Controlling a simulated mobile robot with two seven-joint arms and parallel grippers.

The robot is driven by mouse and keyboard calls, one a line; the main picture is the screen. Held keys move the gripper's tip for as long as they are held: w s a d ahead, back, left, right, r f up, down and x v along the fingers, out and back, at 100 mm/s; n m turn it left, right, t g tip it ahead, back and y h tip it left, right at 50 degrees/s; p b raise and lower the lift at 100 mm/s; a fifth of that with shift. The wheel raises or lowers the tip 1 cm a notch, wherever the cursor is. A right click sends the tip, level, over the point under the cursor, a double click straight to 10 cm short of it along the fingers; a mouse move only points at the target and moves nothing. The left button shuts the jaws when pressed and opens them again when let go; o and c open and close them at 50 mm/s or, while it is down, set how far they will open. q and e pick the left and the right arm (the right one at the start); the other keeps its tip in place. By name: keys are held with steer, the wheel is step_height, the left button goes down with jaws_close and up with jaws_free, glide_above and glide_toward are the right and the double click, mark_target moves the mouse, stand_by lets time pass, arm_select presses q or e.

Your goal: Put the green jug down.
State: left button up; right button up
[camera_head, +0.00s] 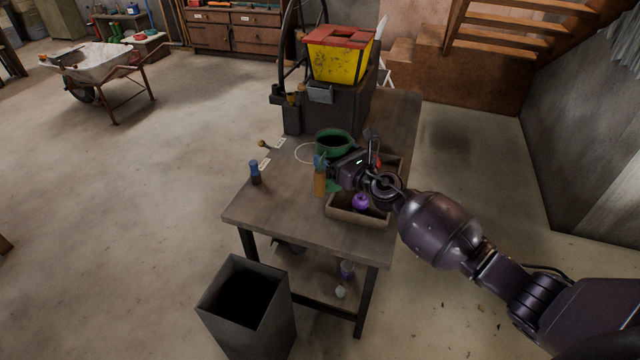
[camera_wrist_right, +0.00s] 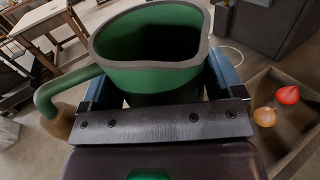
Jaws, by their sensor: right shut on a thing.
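The green jug (camera_head: 333,139) is in my right gripper (camera_head: 340,160), over the far middle of the wooden table (camera_head: 290,205). In the right wrist view the jug (camera_wrist_right: 150,78) fills the space between the two blue fingers (camera_wrist_right: 158,92), which press on its sides. Its dark opening faces up and its handle (camera_wrist_right: 62,92) sticks out to the left. I cannot tell whether its base touches the table; the gripper hides its lower part. A white circle (camera_head: 298,157) is drawn on the table just left of the jug. My left gripper is not in view.
A tray (camera_head: 357,218) with a purple item (camera_head: 361,202) stands right of the jug. A bin (camera_head: 270,318) stands in front.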

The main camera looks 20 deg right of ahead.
step_height(320, 180, down, 9)
steer(key=b, duration=0.5)
steer(key=shift+r+b, duration=0.2)
steer(key=shift+b, duration=0.2)
step_height(320, 180, down, 12)
steer(key=b, duration=0.6)
steer(key=shift+r, duration=0.35)
steer(key=shift+f+b, duration=0.3)
steer(key=shift+b, duration=0.1)
steer(key=o, duration=1)
steer(key=shift+c, duration=0.2)
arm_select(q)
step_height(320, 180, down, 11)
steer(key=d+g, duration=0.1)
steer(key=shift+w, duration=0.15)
arm_select(e)
steer(key=shift+o, duration=0.2)
steer(key=shift+r, duration=0.1)
